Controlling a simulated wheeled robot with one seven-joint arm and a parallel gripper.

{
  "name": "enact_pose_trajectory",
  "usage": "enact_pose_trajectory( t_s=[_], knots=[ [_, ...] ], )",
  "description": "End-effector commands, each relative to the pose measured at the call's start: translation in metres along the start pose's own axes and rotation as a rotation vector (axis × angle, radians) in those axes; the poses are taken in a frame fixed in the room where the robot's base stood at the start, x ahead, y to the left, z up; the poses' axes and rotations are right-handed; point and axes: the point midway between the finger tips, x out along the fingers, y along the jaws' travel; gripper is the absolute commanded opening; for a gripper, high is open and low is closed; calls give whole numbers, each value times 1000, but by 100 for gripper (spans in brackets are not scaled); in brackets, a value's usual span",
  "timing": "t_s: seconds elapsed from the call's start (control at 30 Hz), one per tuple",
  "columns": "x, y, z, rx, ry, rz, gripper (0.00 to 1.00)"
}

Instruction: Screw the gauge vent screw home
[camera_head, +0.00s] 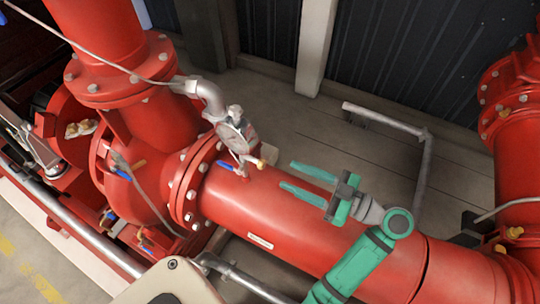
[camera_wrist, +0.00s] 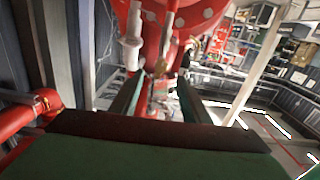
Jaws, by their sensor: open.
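My gripper (camera_head: 288,175) is open and empty. Its two green fingers point left, toward the brass fitting and apart from it. In the wrist view a small brass-coloured part (camera_wrist: 158,68) shows beyond and between the fingertips (camera_wrist: 160,92); its details are too small to tell.
A blue-handled valve (camera_head: 228,166) sits below the gauge. A grey rail (camera_head: 388,122) stands at the back right.

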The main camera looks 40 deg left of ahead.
Motion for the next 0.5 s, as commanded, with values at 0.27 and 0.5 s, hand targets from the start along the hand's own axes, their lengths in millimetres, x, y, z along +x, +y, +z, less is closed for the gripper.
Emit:
enact_pose_trajectory(
  t_s=[0.27,0.5],
  knots=[
    [44,0,1,2,-1,5,42],
    [82,0,0,2,0,2,42]
  ],
)
